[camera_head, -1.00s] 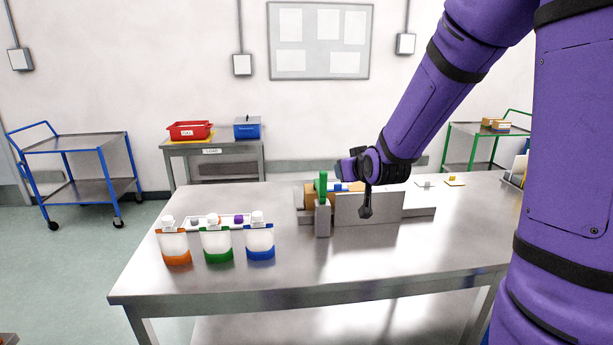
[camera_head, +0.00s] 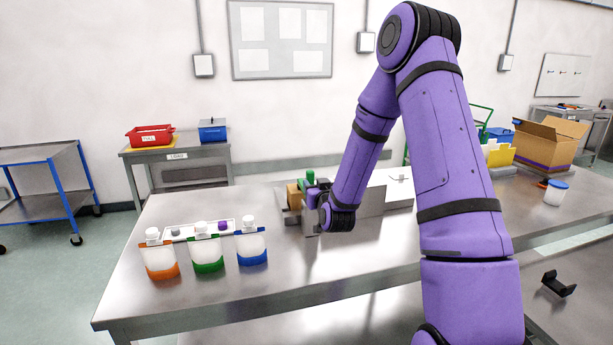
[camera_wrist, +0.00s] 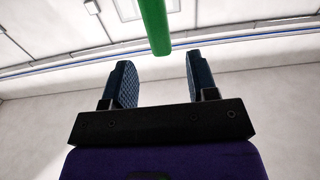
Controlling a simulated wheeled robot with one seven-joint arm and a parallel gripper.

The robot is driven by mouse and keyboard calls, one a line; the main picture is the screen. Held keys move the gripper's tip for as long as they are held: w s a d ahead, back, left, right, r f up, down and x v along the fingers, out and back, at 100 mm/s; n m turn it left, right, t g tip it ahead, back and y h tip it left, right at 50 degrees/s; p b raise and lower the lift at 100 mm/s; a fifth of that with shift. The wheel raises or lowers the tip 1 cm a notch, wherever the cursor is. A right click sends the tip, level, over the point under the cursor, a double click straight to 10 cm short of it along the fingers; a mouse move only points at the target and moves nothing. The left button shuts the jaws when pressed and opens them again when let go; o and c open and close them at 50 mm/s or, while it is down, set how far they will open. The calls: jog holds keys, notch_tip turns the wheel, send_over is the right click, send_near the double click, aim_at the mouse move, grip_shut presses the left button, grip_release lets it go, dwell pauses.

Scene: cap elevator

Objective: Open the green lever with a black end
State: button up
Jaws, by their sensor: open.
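The green lever (camera_head: 310,175) shows at the left end of the grey fixture (camera_head: 370,205) on the steel table, partly hidden by my wrist. I cannot make out its black end. In the wrist view the green lever (camera_wrist: 155,25) comes down from the top edge, and its lower end is just beyond the fingertips, in line with the gap. My gripper (camera_wrist: 160,68) is open and empty, with a dark finger on each side of that gap. In the head view my gripper (camera_head: 314,191) is beside the lever; its fingers are mostly hidden.
Bottles with orange (camera_head: 161,260), green (camera_head: 207,254) and blue (camera_head: 251,248) bottoms stand at the table's left, before a white tray (camera_head: 190,232). The table front (camera_head: 300,280) is clear. An open cardboard box (camera_head: 550,145) and blue-lidded jar (camera_head: 555,193) are at the right.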

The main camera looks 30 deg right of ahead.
aim_at(309, 174)
jog(key=x, duration=0.8)
jog(key=shift+w+d, duration=0.1)
jog(key=shift+w, duration=0.2)
grip_shut()
